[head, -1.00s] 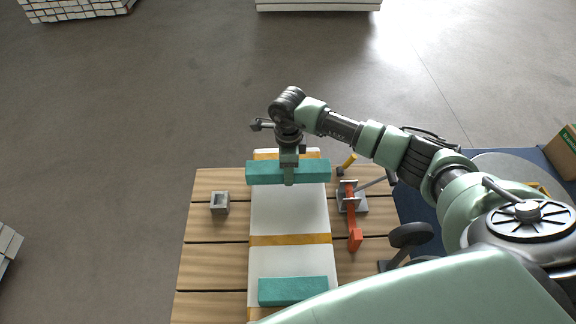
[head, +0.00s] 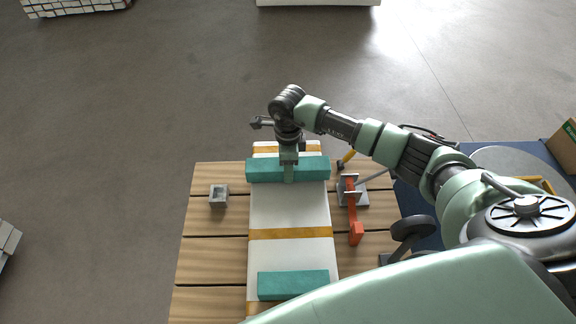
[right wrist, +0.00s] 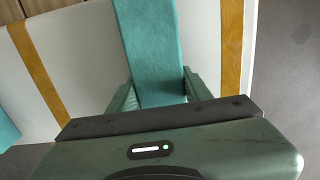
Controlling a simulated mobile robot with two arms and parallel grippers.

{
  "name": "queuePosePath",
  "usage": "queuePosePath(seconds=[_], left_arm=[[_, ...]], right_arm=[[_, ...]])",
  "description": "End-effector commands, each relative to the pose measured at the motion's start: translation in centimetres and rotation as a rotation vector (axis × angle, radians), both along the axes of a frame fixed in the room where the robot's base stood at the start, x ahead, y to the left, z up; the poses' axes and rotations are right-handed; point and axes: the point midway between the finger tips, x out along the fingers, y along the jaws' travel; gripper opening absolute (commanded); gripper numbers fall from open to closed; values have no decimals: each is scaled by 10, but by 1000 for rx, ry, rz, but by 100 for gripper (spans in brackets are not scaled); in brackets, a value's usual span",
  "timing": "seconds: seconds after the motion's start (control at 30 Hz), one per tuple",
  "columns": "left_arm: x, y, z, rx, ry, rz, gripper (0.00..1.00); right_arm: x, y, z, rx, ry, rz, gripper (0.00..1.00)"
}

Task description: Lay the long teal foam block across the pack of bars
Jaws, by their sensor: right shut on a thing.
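The long teal foam block (head: 262,171) lies crosswise over the far end of the white pack of bars (head: 289,207). My right gripper (head: 289,174) is shut on its middle from above. The block spans the pack's full width; I cannot tell whether it touches the pack or is just above it. In the right wrist view the teal block (right wrist: 150,45) runs between my fingers (right wrist: 160,97), with the white pack (right wrist: 72,55) below. My left gripper is out of view.
A shorter teal block (head: 293,285) lies across the pack's near part. An orange strap (head: 290,233) crosses between them. A grey square piece (head: 219,195) sits left on the wooden deck (head: 210,235). A red-handled tool (head: 355,215) stands close to the pack's right side.

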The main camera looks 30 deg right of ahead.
Motion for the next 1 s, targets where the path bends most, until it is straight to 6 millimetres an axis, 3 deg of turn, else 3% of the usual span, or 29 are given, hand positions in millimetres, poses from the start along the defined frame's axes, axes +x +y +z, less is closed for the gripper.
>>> queuePosePath(seconds=[0.23,0.27,0.33,0.37,0.73,1.0], left_arm=[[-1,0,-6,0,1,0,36],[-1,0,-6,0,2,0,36],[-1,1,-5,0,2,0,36],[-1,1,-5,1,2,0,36],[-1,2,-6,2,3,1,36],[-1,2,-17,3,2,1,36]], right_arm=[[0,0,-6,0,0,0,11],[0,0,-6,0,0,0,52],[0,0,-5,0,0,0,71],[0,0,-5,0,0,0,75],[0,0,-1,0,-1,0,75],[1,0,40,0,-4,1,75]])
